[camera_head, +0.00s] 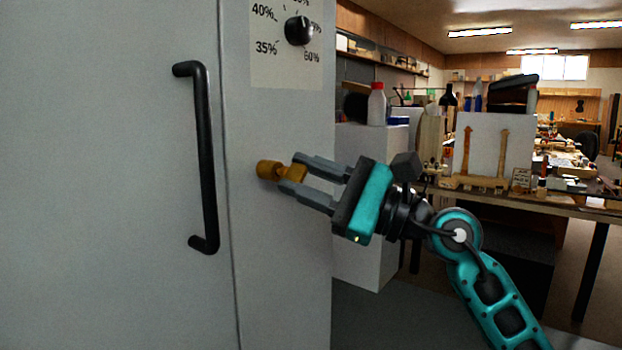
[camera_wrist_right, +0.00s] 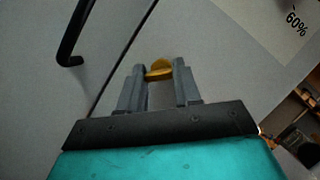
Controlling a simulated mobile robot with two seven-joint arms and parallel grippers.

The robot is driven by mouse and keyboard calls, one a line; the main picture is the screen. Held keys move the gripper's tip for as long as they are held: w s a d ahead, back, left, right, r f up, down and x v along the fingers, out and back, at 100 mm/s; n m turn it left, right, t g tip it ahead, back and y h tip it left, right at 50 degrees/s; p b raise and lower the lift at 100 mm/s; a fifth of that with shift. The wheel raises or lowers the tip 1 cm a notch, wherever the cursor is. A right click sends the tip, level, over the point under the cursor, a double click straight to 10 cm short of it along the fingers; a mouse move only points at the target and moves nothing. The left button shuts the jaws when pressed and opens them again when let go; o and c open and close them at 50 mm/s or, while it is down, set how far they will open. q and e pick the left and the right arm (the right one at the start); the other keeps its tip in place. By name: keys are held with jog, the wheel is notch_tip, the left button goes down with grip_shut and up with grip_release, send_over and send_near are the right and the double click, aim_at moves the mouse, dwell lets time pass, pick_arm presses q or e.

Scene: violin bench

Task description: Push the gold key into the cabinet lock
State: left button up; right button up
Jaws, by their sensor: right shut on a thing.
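The gold key (camera_head: 291,173) shows its flat head between the fingertips of my right gripper (camera_head: 297,176). My right gripper is shut on it, coming in from the right. The key points left at the brass cabinet lock (camera_head: 265,169), a round piece on the cabinet front. Key and lock appear to meet, but how deep the key sits cannot be told. In the right wrist view the gold key (camera_wrist_right: 158,69) is between the two fingertips, in front of the grey cabinet face, and the lock is hidden behind it. My left gripper is not in view.
The grey cabinet (camera_head: 285,260) fills the left side. A black door handle (camera_head: 206,150) stands out left of the lock. A black dial knob (camera_head: 298,30) sits above on a percentage scale. A cluttered workbench (camera_head: 550,205) stands behind my right arm.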

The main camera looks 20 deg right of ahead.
jog(key=shift+w+a, duration=0.2)
jog(key=shift+w, duration=0.1)
jog(key=o, duration=1.2)
jog(key=shift+c, duration=0.2)
pick_arm(q)
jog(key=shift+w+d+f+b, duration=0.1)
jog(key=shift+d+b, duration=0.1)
jog(key=shift+b, duration=0.3)
pick_arm(e)
jog(key=v, duration=1.2)
jog(key=shift+s+d, duration=0.25)
jog(key=shift+d, duration=0.05)
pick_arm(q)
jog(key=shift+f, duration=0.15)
pick_arm(e)
jog(key=shift+f, duration=0.15)
